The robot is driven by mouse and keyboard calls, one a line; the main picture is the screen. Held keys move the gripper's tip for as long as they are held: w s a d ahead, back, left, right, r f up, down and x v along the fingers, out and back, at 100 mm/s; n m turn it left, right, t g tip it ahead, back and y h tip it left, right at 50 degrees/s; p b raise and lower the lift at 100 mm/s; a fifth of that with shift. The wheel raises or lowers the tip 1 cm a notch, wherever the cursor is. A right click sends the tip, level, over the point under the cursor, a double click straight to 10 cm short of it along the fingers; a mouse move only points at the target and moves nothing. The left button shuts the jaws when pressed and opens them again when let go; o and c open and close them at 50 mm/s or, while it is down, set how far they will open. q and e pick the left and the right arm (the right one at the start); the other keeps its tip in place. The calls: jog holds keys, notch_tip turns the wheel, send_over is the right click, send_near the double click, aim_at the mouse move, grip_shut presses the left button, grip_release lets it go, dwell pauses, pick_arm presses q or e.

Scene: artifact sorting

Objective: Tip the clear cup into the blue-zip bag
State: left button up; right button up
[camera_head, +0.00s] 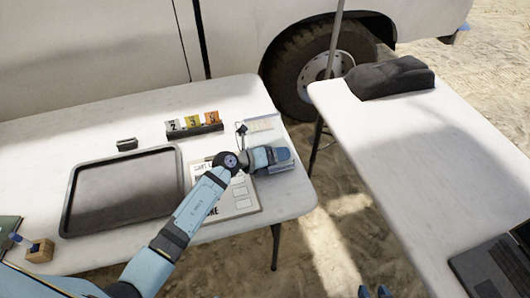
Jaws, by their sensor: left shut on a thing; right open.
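My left arm reaches across the left table, and my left gripper (284,155) is low over its right end. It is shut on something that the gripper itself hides. A pale, flat, clear-looking item (284,168) shows just below the fingers; I cannot tell whether it is held. A clear bag-like item with a pale label (260,125) lies just behind the gripper; its zip colour is too small to tell. I cannot make out the clear cup. My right gripper (375,292) shows only its blue fingertips at the bottom edge, apart and empty.
A dark tray (178,200) lies on the left table (100,125). A printed board (240,203) is under my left arm. Numbered markers (194,124) stand behind. The right table (420,150) holds a dark lump (390,77) and a laptop (495,268). A gap separates the tables.

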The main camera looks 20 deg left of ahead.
pick_arm(q)
jog(key=shift+r, duration=0.1)
jog(key=shift+w+a+f+n+h, duration=0.15)
jog(key=shift+f+n+h, duration=0.2)
jog(key=shift+n+h, duration=0.25)
dwell(0.6)
jog(key=shift+w+a+r+n, duration=0.25)
jog(key=shift+a+n, duration=0.2)
jog(key=shift+n, duration=0.15)
jog(key=shift+a+r+h, duration=0.15)
jog(key=shift+a+h, duration=0.1)
jog(key=shift+h, duration=0.05)
dwell(0.3)
jog(key=shift+w+a+r+n+h+p, duration=0.2)
jog(key=shift+r+n+h+p, duration=0.15)
jog(key=shift+n+p, duration=0.4)
dwell(0.3)
jog(key=shift+w+a+f+n+h+b, duration=0.2)
jog(key=shift+f+n+h+b, duration=0.3)
jog(key=shift+n, duration=0.35)
jog(key=shift+w+a+r+n+t+h, duration=0.15)
jog(key=shift+a+n+h, duration=0.1)
jog(key=shift+n, duration=0.25)
jog(key=shift+w+a+r+n+t+h, duration=0.1)
jog(key=shift+a+r+n+t, duration=0.1)
jog(key=shift+n, duration=0.3)
dwell(0.8)
